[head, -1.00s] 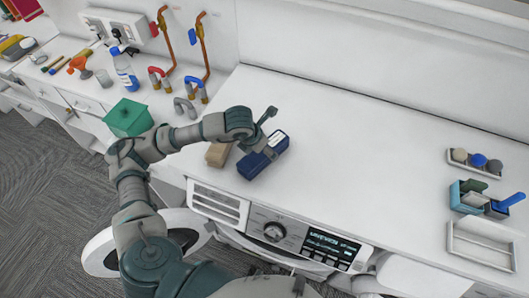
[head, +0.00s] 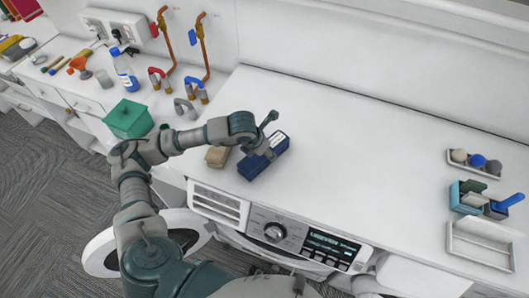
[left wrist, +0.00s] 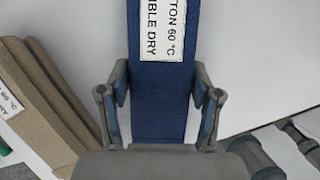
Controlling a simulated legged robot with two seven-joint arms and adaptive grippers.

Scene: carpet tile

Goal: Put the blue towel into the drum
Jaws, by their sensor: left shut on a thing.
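The blue towel (head: 253,167) is a folded dark blue block with a white label, lying on the white counter above the machine. My left gripper (head: 268,152) is over it from the left with its fingers down at its sides. In the left wrist view the two fingers (left wrist: 160,105) press on both sides of the blue towel (left wrist: 162,72); the label is partly cut off. The washing machine's round door (head: 103,252) stands open below the counter at the lower left. The drum inside is hidden. My right gripper is out of view.
A tan folded towel (head: 216,156) lies close left of the blue one. A green box (head: 128,118) and pipes (head: 190,85) stand farther left. A white tray (head: 482,245) and small containers are at the right. The counter's middle is clear.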

